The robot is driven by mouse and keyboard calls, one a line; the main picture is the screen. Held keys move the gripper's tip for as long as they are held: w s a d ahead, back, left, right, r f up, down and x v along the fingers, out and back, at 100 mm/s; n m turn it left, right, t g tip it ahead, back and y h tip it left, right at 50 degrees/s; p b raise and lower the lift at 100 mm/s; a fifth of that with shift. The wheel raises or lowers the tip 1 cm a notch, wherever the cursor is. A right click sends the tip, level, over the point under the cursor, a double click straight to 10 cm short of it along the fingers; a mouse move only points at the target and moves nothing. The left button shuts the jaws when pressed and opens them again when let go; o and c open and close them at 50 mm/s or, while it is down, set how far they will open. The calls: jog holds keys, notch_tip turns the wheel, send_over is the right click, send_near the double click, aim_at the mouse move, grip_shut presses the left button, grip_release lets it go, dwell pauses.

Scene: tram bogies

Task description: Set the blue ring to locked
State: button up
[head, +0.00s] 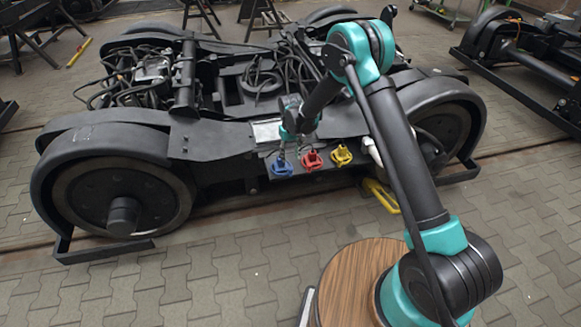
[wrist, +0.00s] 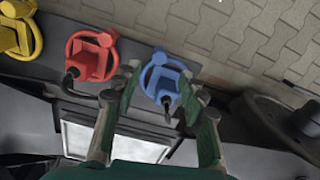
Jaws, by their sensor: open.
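The blue ring (head: 282,166) sits at the left end of a row on the bogie's side plate, around a blue block-shaped body. In the wrist view the blue ring (wrist: 160,74) shows at the top middle, with a dark cable end at its lower side. My gripper (wrist: 165,88) is open, its two fingers pointing toward the blue part, one to its left and one to its lower right. I cannot tell whether the fingers touch it. In the head view my gripper (head: 289,143) is small, just above the blue ring.
A red ring (head: 312,160) and a yellow ring (head: 341,154) stand to the right of the blue one in the head view. The red one (wrist: 92,55) is close beside my left finger in the wrist view. A pale framed panel (head: 266,132) lies behind the row.

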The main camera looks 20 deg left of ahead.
aim_at(291, 168)
notch_tip(291, 168, down, 7)
jog(key=shift+r, duration=0.1)
jog(key=shift+c, duration=0.4)
grip_shut()
